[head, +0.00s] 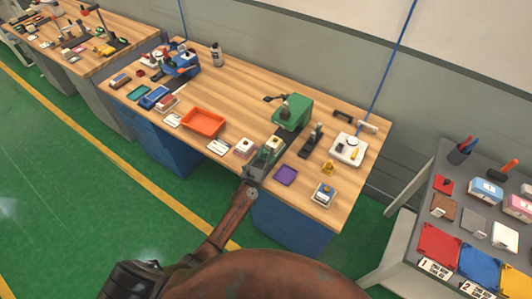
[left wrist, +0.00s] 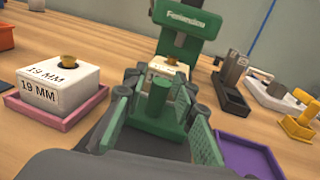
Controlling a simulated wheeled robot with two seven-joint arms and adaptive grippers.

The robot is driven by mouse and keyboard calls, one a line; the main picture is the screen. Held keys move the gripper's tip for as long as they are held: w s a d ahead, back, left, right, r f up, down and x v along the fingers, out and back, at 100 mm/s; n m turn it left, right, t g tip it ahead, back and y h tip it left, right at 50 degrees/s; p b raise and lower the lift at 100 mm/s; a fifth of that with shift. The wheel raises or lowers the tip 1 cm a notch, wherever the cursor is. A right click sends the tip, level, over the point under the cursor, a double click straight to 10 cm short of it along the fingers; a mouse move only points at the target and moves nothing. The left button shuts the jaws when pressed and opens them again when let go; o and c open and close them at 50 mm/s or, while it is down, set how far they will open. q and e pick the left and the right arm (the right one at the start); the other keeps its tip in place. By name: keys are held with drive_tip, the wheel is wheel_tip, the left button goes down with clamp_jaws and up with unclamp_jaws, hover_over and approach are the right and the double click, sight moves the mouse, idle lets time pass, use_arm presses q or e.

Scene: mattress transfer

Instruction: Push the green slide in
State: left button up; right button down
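The green press (head: 291,111) stands on the wooden bench; its upright and head (left wrist: 187,25) fill the top middle of the left wrist view. The green slide (left wrist: 158,122) sticks out in front of it, with an upright round green knob on it. A white block with a brass knob (left wrist: 170,70) sits behind that knob, under the press head. My left gripper (head: 262,163) is at the slide's front end. In the left wrist view the gripper's fingers (left wrist: 160,112) are spread, one on each side of the knob, with gaps visible. My right gripper is not in view.
A white "19 MM" block (left wrist: 55,85) in a pink tray stands left of the slide. A purple tray (head: 286,175) lies close on the right. A black stand (head: 312,140) and a white-based device (head: 348,150) are farther right. An orange tray (head: 203,122) lies left.

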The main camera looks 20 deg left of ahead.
use_arm(q)
drive_tip(key=shift+o, duration=0.7)
drive_tip(key=shift+s+f, duration=0.1)
drive_tip(key=shift+s, duration=0.15)
drive_tip(key=s, duration=1.1)
drive_tip(key=shift+a, duration=0.4)
drive_tip(key=shift+s, duration=0.3)
drive_tip(key=shift+c, duration=0.5)
